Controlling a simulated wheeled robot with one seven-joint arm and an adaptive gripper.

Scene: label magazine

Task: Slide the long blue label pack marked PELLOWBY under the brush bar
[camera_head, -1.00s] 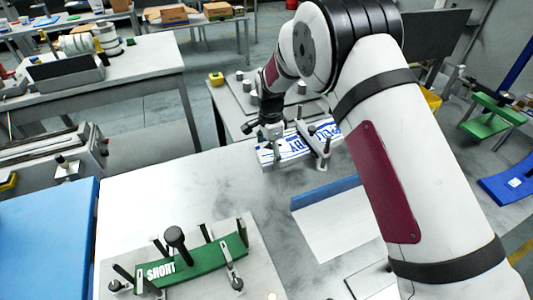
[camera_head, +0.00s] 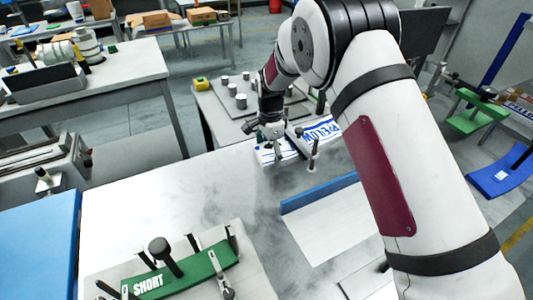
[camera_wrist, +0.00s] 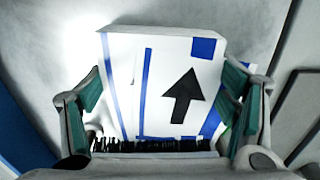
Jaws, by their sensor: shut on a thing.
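The long label pack (camera_head: 322,129) is white with blue lettering, partly readable as PELLOW, in the head view. In the wrist view the pack (camera_wrist: 200,75) shows blue stripes, a blue square and a black arrow pointing away. My gripper (camera_head: 270,148) is shut on it; in the wrist view its green-padded fingers (camera_wrist: 165,85) flank the pack's sides. A row of black bristles, seemingly the brush bar (camera_wrist: 150,144), crosses the pack's near part in the wrist view. Upright posts (camera_head: 314,150) stand beside the pack. How far the pack passes under the bristles is unclear.
A white tray with a blue edge (camera_head: 318,193) lies right of centre. Bare tabletop (camera_head: 190,190) lies left of my gripper. My arm covers much of the right.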

